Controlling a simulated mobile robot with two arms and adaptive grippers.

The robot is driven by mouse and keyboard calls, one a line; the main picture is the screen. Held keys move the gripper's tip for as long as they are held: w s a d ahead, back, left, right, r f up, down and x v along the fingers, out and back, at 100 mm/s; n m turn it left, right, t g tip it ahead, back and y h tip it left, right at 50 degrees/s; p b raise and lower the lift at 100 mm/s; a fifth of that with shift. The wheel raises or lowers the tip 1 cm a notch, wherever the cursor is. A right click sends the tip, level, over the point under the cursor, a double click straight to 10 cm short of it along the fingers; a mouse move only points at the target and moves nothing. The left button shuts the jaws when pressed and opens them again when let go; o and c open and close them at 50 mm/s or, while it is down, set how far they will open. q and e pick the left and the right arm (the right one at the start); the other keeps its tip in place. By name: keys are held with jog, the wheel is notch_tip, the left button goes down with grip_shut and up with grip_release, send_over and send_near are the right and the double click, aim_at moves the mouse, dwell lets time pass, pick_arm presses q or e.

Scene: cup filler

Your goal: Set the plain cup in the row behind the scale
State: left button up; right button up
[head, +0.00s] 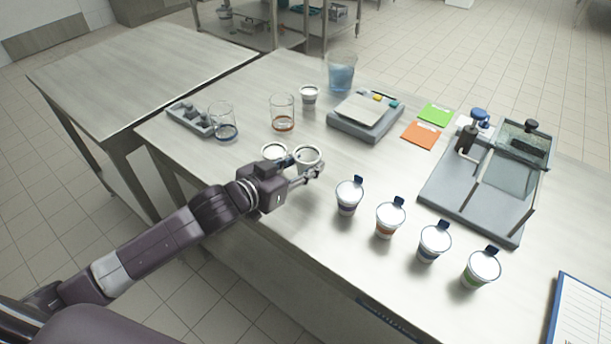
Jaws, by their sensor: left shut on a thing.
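My left gripper (305,168) reaches in from the left over the near part of the table and is shut on an open white cup (307,153); the fingers hide much of its side. I cannot tell whether this cup touches the table. A second open white cup (273,150) stands just left of it, partly hidden by my gripper. Another small white cup (309,95) stands farther back, left of the scale (362,121). The scale is a grey platform with a light plate, with small coloured pieces at its back. My right gripper is out of view.
Several lidded cups with coloured bands stand in a row, beginning with one (348,197) right of my gripper. A glass with amber liquid (282,112), a glass beaker (223,120) and a blue-tinted beaker (341,72) stand behind. A sealing device (470,190) stands right.

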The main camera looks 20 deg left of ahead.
pick_arm(q)
jog(key=shift+f, duration=2.05)
jog(key=shift+f, duration=0.15)
jog(key=o, duration=0.8)
jog(key=v, duration=1)
jog(key=shift+s+a+b, duration=0.15)
jog(key=shift+b, duration=0.25)
jog(key=shift+s+a+r, duration=0.3)
jog(key=shift+s+r, duration=0.2)
jog(key=shift+s, duration=0.25)
